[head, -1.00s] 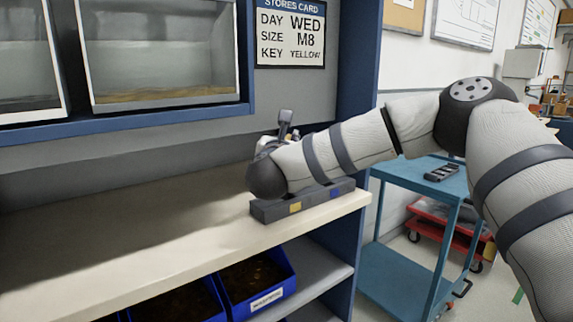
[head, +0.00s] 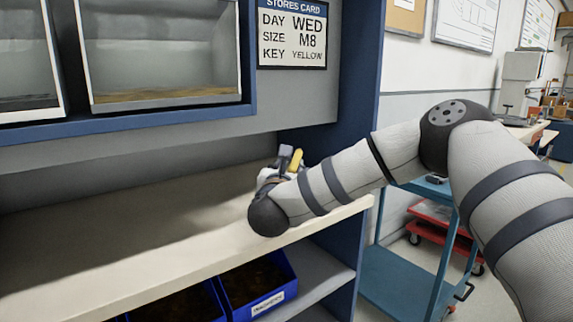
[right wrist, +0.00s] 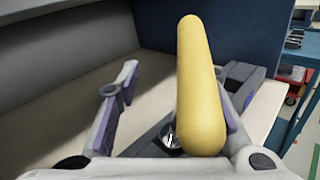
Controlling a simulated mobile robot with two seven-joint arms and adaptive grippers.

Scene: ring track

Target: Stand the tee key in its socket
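The tee key shows its thick yellow handle (right wrist: 200,90) in the right wrist view, between my right gripper's fingers. A bit of shiny metal (right wrist: 170,136) shows below the handle. My right gripper (right wrist: 178,88) is open, with a clear gap between its left finger and the handle; the handle overlaps the right finger. In the head view the yellow handle (head: 296,158) shows just beyond the right gripper (head: 284,160), over the shelf. A dark grey block (right wrist: 243,74) lies beneath; its sockets and the key's lower end are mostly hidden. My left gripper is out of view.
The pale shelf top (head: 130,255) is clear to the left. A blue upright panel (head: 345,110) bounds it at the right. A card (head: 292,37) reads WED, M8, YELLOW. Blue bins (head: 258,285) sit below, and a teal cart (head: 410,275) stands at the right.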

